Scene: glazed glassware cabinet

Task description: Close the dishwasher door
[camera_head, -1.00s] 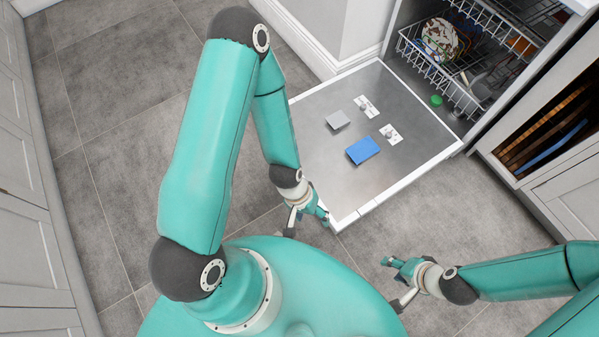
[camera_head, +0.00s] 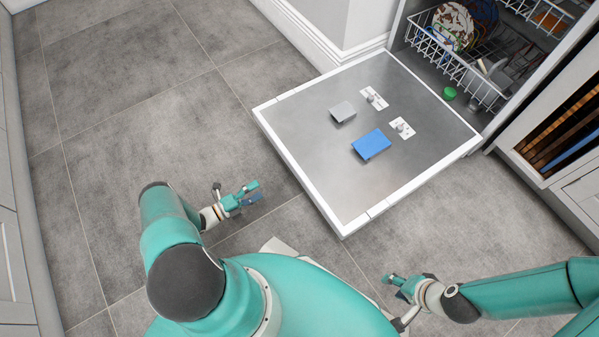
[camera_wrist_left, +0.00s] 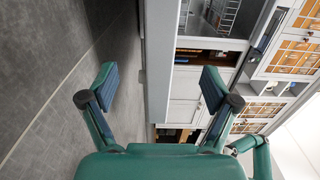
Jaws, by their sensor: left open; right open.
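The dishwasher door (camera_head: 335,175) is folded down open, its steel inner face up, in the middle of the head view. My left gripper (camera_head: 241,196) is open and empty, left of the door's outer edge and apart from it. In the left wrist view the left gripper (camera_wrist_left: 158,88) has its fingers spread wide, with the door (camera_wrist_left: 158,60) seen nearly edge-on beyond the gap. My right gripper (camera_head: 396,286) is open and empty over the floor below the door's near corner. The dishwasher (camera_head: 411,30) stands open at upper right.
Inside the dishwasher, a wire rack (camera_head: 437,57) holds plates (camera_head: 453,26) and other dishes. A blue block (camera_head: 371,144) and a grey flap (camera_head: 342,111) are on the door's inner face. A cabinet with a slatted opening (camera_head: 562,125) stands right. Floor left of the door is clear.

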